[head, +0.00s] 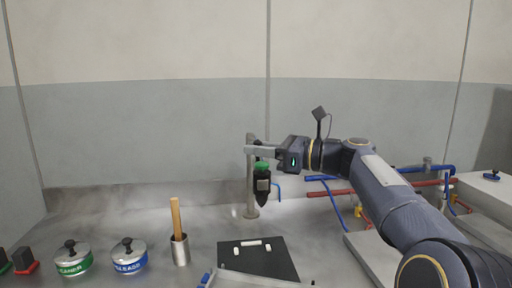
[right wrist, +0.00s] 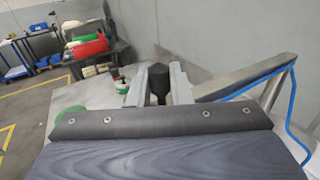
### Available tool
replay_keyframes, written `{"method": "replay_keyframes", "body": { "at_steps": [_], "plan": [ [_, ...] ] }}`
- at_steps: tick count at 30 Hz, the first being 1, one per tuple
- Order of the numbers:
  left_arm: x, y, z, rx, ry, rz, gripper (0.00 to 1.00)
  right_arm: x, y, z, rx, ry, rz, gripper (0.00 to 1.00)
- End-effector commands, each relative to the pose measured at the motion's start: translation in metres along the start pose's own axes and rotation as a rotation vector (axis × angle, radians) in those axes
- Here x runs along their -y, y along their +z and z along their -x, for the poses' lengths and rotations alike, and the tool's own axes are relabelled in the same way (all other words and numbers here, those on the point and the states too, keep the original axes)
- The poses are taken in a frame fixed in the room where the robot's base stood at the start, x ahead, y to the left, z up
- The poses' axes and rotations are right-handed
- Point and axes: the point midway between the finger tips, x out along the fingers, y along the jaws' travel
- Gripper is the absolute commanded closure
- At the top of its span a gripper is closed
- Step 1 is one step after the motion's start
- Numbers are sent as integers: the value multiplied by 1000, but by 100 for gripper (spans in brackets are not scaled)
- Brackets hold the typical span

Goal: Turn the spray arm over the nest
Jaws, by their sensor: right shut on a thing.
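The spray arm (head: 258,150) is a pale bar on top of an upright metal post (head: 251,190). A black spray head (head: 263,186) with a green collar hangs from it, nozzle down, close beside the post. My right gripper (head: 279,153) is at the spray arm, above the spray head, shut on part of it. In the right wrist view a dark block (right wrist: 158,86) sits between the two fingers. A dark plate (head: 280,262) with small white pieces lies on the table in front of the post; I cannot tell whether it is the nest. My left gripper is not in view.
A metal cup (head: 180,252) with a wooden stick, a blue-labelled tin (head: 129,257) and a green-labelled tin (head: 73,260) stand at the left. Blue hoses and red pipes (head: 330,191) lie to the right, behind my right arm.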

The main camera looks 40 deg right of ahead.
Motion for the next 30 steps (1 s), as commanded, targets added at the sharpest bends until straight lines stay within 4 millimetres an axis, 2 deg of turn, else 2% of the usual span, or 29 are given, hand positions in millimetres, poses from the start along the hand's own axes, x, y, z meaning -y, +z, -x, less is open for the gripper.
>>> {"method": "replay_keyframes", "body": {
  "at_steps": [6,7,11,21,23,30],
  "plan": [
    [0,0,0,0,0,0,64,2,0,2,0,-10,1,100],
    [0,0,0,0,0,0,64,2,0,2,0,-10,1,80],
    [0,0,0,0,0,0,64,2,0,1,0,-8,1,63],
    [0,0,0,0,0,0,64,1,1,5,0,-5,1,63],
    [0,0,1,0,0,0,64,1,1,11,0,-6,2,63],
    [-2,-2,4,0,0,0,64,1,1,52,1,-9,2,63]
  ]
}}
